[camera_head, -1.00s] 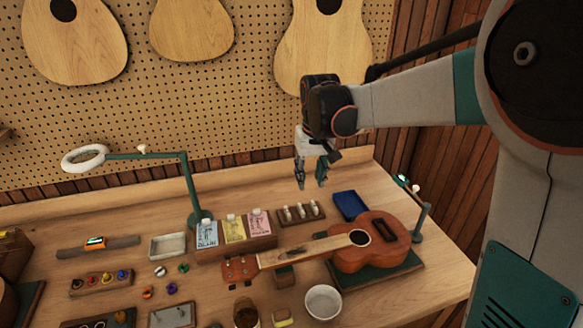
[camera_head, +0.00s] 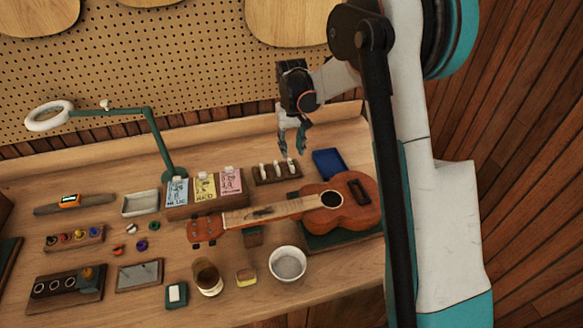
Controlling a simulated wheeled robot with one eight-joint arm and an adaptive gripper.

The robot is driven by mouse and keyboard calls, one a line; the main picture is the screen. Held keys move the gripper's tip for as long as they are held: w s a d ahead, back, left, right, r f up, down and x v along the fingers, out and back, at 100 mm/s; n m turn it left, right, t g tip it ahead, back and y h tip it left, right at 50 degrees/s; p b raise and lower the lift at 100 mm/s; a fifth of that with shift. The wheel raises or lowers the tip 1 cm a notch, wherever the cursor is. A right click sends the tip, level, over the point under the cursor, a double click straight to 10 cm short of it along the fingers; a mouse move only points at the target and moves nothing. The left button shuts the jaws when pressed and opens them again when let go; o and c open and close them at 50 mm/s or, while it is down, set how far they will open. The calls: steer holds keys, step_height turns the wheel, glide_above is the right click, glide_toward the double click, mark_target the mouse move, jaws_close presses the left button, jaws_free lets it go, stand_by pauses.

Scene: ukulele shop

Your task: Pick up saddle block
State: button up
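A small dark wooden block (camera_head: 277,177) with several upright white pieces stands at the back of the bench, right of the packet stand. It may be the saddle block, but no label shows. My gripper (camera_head: 292,153) points down near the block's back right, with its two fingers apart and nothing visible between them. The fingertips appear above the block; I cannot tell the exact gap. The block is in plain view.
A blue tray (camera_head: 328,162) lies right of the block. A ukulele (camera_head: 335,200) lies in front on a green mat. The packet stand (camera_head: 204,204) is at left. A white bowl (camera_head: 288,264) and a cup (camera_head: 207,279) stand nearer. A green lamp (camera_head: 160,140) rises at the back left.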

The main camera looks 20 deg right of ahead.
mark_target(292, 164)
steer(key=shift+s+f+b, duration=0.1)
steer(key=shift+f+b, duration=0.7)
steer(key=shift+f, duration=2.5)
jaws_close()
